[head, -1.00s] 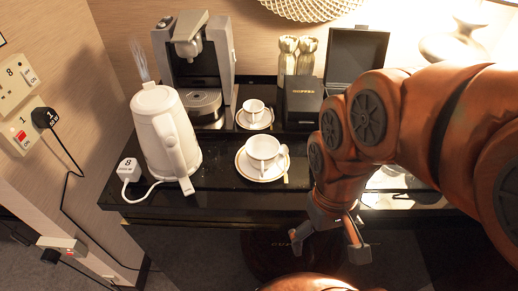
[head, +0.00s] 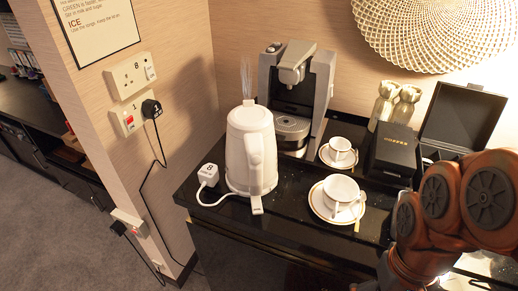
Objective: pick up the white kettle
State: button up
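The white kettle (head: 250,152) stands upright on the left end of the black counter, in the head view. Its handle (head: 255,170) faces toward me and slightly right, and steam rises from its top. My gripper (head: 388,274) is low at the bottom edge of the view, to the right of the kettle and well apart from it. Its fingers are mostly cut off by the frame edge, so I cannot see whether they are open. Nothing shows between the kettle and my gripper in the air.
A white plug (head: 208,174) with a cord lies left of the kettle. A coffee machine (head: 296,90) stands behind it. Two cups on saucers (head: 318,203) stand to its right. A black box (head: 393,150) is farther right. Wall sockets (head: 130,76) are at left; floor is free there.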

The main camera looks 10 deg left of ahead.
aim_at(251, 158)
jog(key=u, duration=2.05)
jog(key=k, duration=1.35)
jog(key=z, duration=0.25)
jog(key=i, duration=0.95)
jog(key=z, duration=0.05)
